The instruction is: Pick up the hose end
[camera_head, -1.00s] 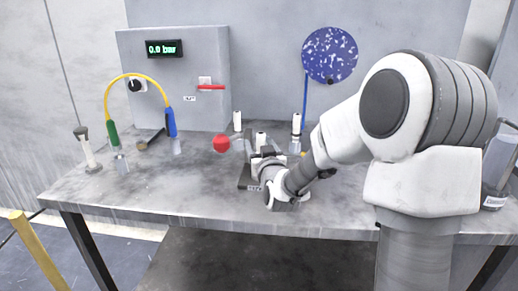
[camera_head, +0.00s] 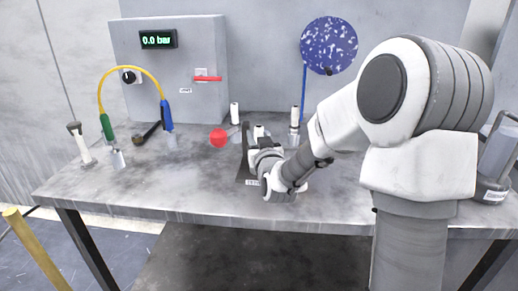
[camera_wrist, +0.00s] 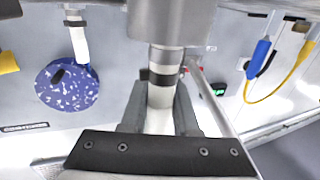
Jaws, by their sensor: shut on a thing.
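A yellow hose (camera_head: 131,69) arches over the left of the bench in the head view. It has a green end (camera_head: 107,127) and a blue end (camera_head: 167,115), both pointing down. In the wrist view the blue end (camera_wrist: 262,50) and yellow hose show at the upper right, apart from my fingers. My gripper (camera_wrist: 158,100) is shut on a white cylinder with a dark band (camera_wrist: 160,96), which meets a grey metal part (camera_wrist: 168,28). In the head view my gripper (camera_head: 255,145) is near the bench middle, right of the hose; my wrist partly hides the cylinder.
A grey cabinet (camera_head: 196,56) reading 0.0 bar stands behind, with a red lever (camera_head: 208,78). A red ball-like knob (camera_head: 218,138) is left of my gripper. A speckled blue disc (camera_head: 329,46) stands at the back. The bench front (camera_head: 180,190) is clear.

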